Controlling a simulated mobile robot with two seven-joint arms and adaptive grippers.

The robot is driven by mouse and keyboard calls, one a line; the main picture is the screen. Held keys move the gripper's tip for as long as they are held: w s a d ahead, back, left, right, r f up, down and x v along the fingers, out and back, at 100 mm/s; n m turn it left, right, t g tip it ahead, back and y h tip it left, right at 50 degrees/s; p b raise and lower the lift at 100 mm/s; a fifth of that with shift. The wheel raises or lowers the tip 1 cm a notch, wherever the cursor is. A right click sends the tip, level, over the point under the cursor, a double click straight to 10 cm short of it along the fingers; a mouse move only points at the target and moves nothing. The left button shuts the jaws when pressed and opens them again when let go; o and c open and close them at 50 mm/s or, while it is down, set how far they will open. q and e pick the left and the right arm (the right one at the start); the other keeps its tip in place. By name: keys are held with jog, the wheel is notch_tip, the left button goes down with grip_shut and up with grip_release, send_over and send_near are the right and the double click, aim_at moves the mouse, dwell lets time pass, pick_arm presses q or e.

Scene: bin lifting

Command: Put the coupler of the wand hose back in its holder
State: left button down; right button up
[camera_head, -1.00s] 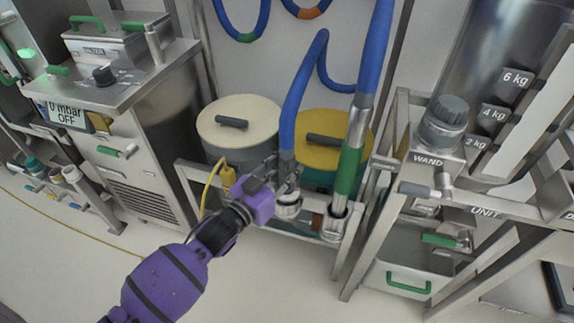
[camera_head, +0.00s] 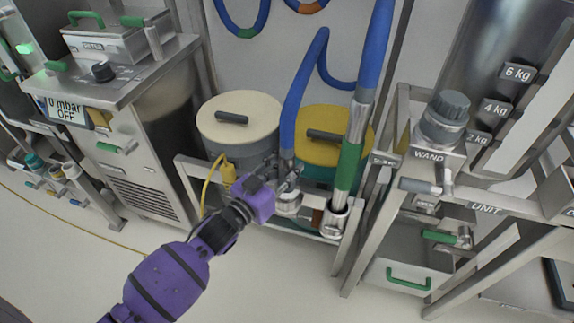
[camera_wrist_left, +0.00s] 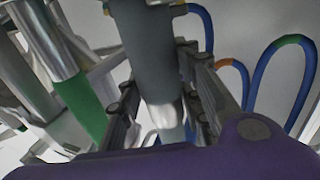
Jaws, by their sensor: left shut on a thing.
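The coupler (camera_head: 287,157) is the grey end piece of the blue wand hose (camera_head: 302,90). My left gripper (camera_head: 286,177) is shut around it from the front left. In the left wrist view the grey coupler (camera_wrist_left: 152,55) stands between both fingers, with a bright metal tip below. The metal holder cup (camera_head: 289,205) on the front rail is right under the gripper. The fingers hide the coupler's lower end, so I cannot tell whether it is inside the cup. The wand (camera_head: 350,150), with a green band, stands in a second cup (camera_head: 335,219) to the right. My right gripper is not in view.
A cream-lidded bin (camera_head: 238,122) and a yellow-lidded bin (camera_head: 330,125) stand behind the rail. A yellow cable (camera_head: 210,185) hangs left of the gripper. The WAND unit frame (camera_head: 432,157) is at right. The floor in front is clear.

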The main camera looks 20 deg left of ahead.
pick_arm(q)
jog(key=shift+f, duration=0.65)
dwell(0.9)
jog(key=c, duration=1.2)
grip_release()
jog(key=shift+o, duration=0.2)
jog(key=shift+f, duration=0.1)
jog(key=v, duration=1.2)
